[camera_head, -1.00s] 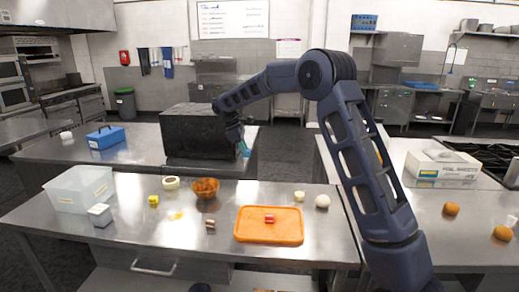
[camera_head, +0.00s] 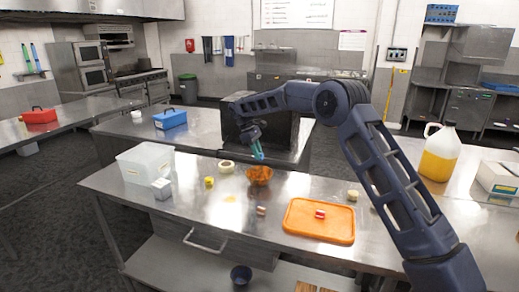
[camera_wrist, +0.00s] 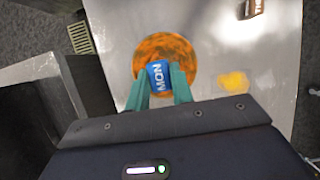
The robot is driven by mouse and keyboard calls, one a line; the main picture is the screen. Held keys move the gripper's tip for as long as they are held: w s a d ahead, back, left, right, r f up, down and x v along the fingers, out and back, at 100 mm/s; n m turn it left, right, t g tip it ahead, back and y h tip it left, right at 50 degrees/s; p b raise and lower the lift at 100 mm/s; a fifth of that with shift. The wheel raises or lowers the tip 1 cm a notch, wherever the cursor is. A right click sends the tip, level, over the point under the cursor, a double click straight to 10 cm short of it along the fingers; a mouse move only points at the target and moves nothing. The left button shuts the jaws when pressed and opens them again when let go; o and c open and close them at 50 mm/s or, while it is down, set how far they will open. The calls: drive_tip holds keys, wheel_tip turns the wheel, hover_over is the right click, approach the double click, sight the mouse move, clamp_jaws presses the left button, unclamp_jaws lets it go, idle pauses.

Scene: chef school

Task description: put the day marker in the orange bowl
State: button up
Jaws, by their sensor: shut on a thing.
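The day marker (camera_wrist: 158,76) is a small blue piece with white "MON" lettering. My gripper (camera_wrist: 160,84) is shut on it, with a teal finger on each side. The orange bowl (camera_wrist: 148,46) lies beneath the marker in the wrist view, its rim showing around and beyond it. In the head view, my gripper (camera_head: 258,154) hangs just above the orange bowl (camera_head: 259,176), which stands on the steel table. The marker is too small to make out there. The fingers and marker hide part of the bowl in the wrist view.
A tape-like ring (camera_head: 227,167) and a yellow item (camera_head: 209,183) stand left of the bowl. A small brown item (camera_head: 261,211) and an orange tray (camera_head: 300,235) are nearer the front. A large black box (camera_head: 282,135) stands behind on another counter.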

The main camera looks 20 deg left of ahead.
sight(258, 169)
drive_tip(key=shift+f, duration=4.45)
drive_tip(key=o, duration=1)
drive_tip(key=shift+o, duration=0.2)
drive_tip(key=shift+r, duration=3.5)
